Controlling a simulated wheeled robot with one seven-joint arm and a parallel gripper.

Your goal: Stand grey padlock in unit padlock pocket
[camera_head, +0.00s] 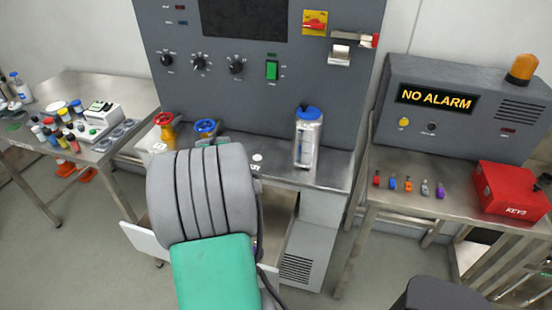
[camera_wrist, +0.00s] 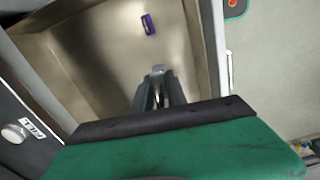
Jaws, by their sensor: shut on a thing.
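In the wrist view my gripper (camera_wrist: 159,88) is shut on a small grey thing, which looks like the grey padlock (camera_wrist: 158,70); only a small part shows at the fingertips. The gripper is over an open metal drawer (camera_wrist: 85,45). A small purple thing (camera_wrist: 149,24), maybe another padlock, lies on the drawer floor beyond the fingertips, apart from them. In the head view my arm hides the gripper and most of the drawer, whose white front (camera_head: 146,241) shows. I cannot make out the padlock pocket on the unit (camera_head: 275,85).
A clear canister with a blue cap (camera_head: 308,135) stands on the unit's ledge, right of red (camera_head: 163,119) and blue (camera_head: 205,127) valve wheels. The right table holds several small coloured items (camera_head: 408,185) and a red key box (camera_head: 512,190). The left table (camera_head: 85,95) is crowded.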

